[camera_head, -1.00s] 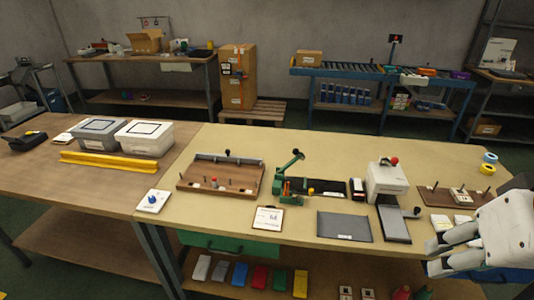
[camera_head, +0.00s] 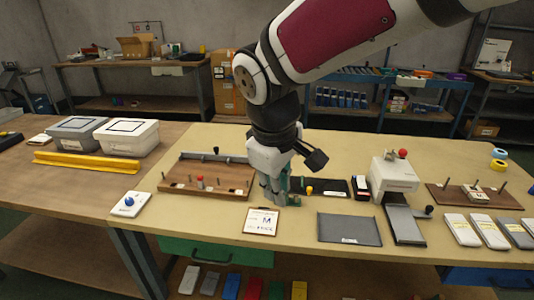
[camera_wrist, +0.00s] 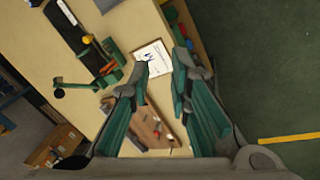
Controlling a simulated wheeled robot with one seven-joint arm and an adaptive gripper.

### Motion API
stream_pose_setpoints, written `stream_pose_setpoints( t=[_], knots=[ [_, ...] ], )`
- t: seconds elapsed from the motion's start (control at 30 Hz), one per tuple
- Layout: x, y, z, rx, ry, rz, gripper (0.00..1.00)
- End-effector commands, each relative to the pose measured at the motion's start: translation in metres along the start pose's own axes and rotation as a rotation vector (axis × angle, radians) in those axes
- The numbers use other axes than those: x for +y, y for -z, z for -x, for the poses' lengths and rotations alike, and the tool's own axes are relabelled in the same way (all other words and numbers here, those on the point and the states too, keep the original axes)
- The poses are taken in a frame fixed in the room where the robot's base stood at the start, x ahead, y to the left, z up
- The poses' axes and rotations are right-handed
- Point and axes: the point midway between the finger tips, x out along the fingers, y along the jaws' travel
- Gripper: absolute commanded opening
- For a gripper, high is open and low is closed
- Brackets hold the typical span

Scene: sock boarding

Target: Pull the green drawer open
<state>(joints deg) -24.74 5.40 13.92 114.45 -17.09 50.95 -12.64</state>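The green drawer (camera_head: 217,250) is under the front edge of the tan workbench (camera_head: 330,144), left of centre in the head view. Its front sits flush under the top and looks shut, with a dark handle (camera_head: 211,259) on it. My gripper (camera_head: 272,198) is above the bench top, behind the white card (camera_head: 261,221) and right of and above the drawer, apart from its handle. In the wrist view my gripper (camera_wrist: 160,66) is open and empty, its fingers spread. I cannot make out the drawer there; the fingers cover part of the bench edge.
A brown pegged tray (camera_head: 209,178) is left of my gripper, and a green clamp stand (camera_wrist: 105,70) is close by. A grey mat (camera_head: 349,229) and white press (camera_head: 394,174) are to the right. Coloured packs (camera_head: 232,286) lie on the shelf below. Floor in front is clear.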

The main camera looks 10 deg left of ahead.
Motion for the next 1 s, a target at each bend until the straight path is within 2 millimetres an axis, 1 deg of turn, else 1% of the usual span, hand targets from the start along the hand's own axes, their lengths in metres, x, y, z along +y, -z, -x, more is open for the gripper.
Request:
stream_pose_setpoints(
  t=[0.03, 0.07, 0.1, 0.17, 0.2, 0.3, 0.4, 0.53, 0.67, 0.77, 1.0],
  knots=[
    [-0.014, 0.026, -0.026, -0.002, 0.016, 0.078, 0.18],
    [-0.021, 0.039, -0.037, -0.001, 0.023, 0.118, 0.18],
    [-0.033, 0.056, -0.051, 0.002, 0.032, 0.173, 0.18],
    [-0.051, 0.079, -0.072, 0.006, 0.046, 0.251, 0.18],
    [-0.064, 0.093, -0.085, 0.009, 0.055, 0.300, 0.18],
    [-0.093, 0.121, -0.113, 0.016, 0.075, 0.399, 0.18],
    [-0.115, 0.138, -0.132, 0.023, 0.090, 0.468, 0.18],
    [-0.130, 0.149, -0.143, 0.028, 0.098, 0.512, 0.18],
    [-0.133, 0.151, -0.151, 0.028, 0.101, 0.519, 0.18],
    [-0.134, 0.150, -0.163, 0.028, 0.101, 0.518, 0.18],
    [-0.139, 0.150, -0.209, 0.026, 0.102, 0.519, 0.18]
  ],
)
